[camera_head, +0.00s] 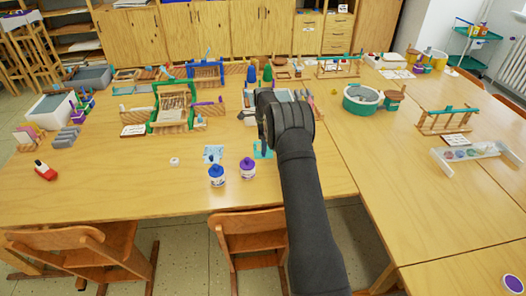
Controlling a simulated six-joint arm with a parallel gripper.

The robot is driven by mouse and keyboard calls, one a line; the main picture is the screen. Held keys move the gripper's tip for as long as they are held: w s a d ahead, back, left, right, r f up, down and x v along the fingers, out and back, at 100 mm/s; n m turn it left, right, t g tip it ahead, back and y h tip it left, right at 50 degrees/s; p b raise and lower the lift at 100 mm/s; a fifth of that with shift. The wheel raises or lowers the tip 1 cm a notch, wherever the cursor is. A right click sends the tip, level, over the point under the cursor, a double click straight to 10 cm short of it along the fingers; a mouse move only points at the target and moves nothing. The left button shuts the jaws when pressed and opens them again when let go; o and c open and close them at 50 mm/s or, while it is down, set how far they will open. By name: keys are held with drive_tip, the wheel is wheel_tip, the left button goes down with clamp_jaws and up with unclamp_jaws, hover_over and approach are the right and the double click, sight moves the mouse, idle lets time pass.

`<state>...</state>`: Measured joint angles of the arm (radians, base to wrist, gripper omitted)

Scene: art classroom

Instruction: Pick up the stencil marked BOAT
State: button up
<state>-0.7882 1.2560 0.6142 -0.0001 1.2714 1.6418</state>
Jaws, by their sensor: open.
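Two thin stencil-like sheets lie flat on the near part of the wooden table. One is a pale blue sheet (213,153) with cut-outs, behind a blue-capped bottle. The other is a teal sheet (263,150), partly hidden by my arm. No lettering can be read on either, so I cannot tell which is marked BOAT. My gripper (264,124) is at the end of my dark arm, over the table near the teal sheet. It is open, though its fingers are largely hidden, and I see nothing held.
A blue-capped bottle (216,176) and a purple-capped bottle (247,168) stand just in front of the sheets. A small white round item (174,161) lies to the left. Wooden frames, including a green one (153,122), stand behind. The front left tabletop is mostly clear.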

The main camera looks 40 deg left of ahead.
wheel_tip(320, 180, down, 4)
drive_tip(key=shift+f, duration=0.2)
clamp_jaws()
drive_tip(key=shift+r, duration=0.15)
